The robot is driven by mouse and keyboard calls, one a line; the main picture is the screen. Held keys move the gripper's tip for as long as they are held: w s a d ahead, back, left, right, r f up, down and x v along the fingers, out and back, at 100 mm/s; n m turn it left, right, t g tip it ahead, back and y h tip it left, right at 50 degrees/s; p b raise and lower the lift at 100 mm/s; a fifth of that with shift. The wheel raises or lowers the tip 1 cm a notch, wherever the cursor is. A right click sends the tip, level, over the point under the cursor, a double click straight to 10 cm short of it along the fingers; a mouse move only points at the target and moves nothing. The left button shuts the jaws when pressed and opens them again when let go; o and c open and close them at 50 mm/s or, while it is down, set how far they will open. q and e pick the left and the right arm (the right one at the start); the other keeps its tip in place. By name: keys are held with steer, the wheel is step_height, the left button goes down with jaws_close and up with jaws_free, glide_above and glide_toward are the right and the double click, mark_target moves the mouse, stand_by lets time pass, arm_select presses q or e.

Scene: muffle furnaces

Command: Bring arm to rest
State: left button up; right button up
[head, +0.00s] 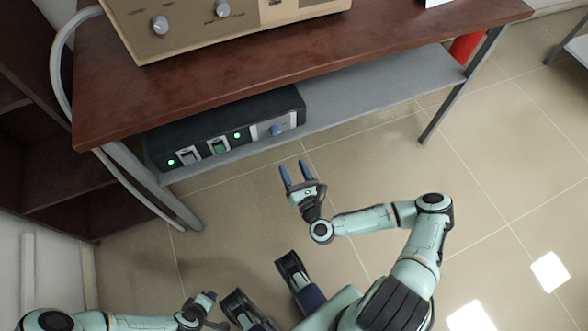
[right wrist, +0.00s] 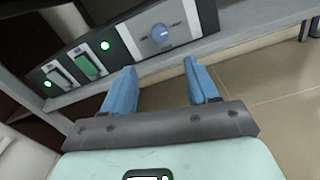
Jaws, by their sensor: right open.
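My right gripper (head: 293,172) is open and empty, its two blue fingers apart. It is in front of the control box on the lower shelf, with a gap to it in the head view. In the right wrist view the same gripper (right wrist: 158,80) points toward the box's panel and its blue knob (right wrist: 161,34). My right arm is bent at the elbow over the floor. My left arm shows at the bottom left in the head view; its gripper (head: 208,302) is partly visible, and its fingers are too unclear to read.
The black control box (head: 225,128) has green lights and switches. It stands on a grey shelf (head: 385,92) under a brown table (head: 390,42). A beige furnace (head: 190,22) stands on the tabletop. Dark shelving (head: 40,160) is at left.

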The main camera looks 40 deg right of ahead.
stand_by(0.4)
